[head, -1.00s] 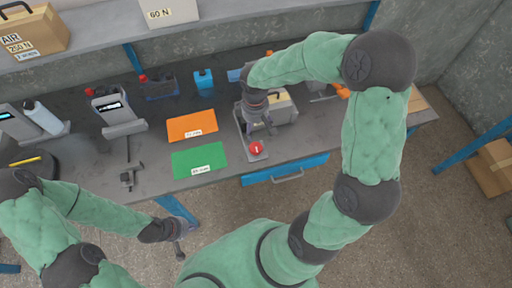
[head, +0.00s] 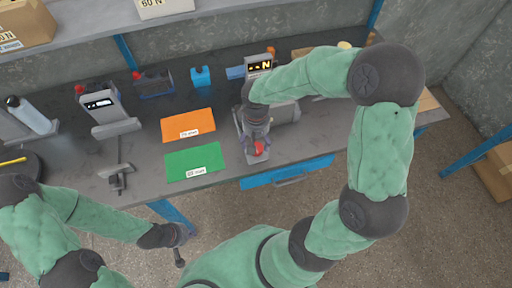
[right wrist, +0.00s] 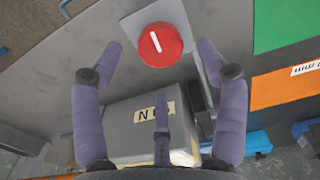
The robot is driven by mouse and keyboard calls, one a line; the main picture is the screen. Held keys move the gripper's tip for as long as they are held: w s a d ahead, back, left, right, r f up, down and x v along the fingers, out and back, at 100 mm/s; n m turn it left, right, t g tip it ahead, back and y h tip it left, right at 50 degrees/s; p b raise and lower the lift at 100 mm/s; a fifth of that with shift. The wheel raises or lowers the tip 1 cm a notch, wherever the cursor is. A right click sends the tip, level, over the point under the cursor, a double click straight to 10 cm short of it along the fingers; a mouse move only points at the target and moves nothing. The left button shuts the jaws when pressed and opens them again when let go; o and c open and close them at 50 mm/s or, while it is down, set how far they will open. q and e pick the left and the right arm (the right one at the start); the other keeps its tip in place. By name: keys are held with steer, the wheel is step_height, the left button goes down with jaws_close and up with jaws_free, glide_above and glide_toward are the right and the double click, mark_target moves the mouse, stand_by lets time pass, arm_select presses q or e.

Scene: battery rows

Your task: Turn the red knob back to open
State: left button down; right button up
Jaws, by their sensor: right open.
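The red knob (head: 258,148) sits on a light grey plate near the front edge of the bench, partly covered by my right gripper (head: 257,138) in the head view. In the right wrist view the red knob (right wrist: 160,45) shows whole, with a white line on its face that runs nearly upright in the picture. My right gripper (right wrist: 161,52) is open, with fingers on either side of the knob's outline and apart from it; a third finger is below. My left gripper (head: 179,246) hangs empty in front of the bench; its jaws are too small to read.
A grey box (right wrist: 125,125) with a yellowish label is beside the knob plate. An orange mat (head: 188,125) and a green mat (head: 195,162) lie left of it. A display (head: 260,65) stands behind my right arm. A blue drawer (head: 285,172) is under the bench edge.

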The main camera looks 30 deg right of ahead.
steer(key=shift+f+b, duration=0.5)
steer(key=shift+f, duration=1.5)
steer(key=c, duration=1.2)
steer(key=shift+o, duration=0.2)
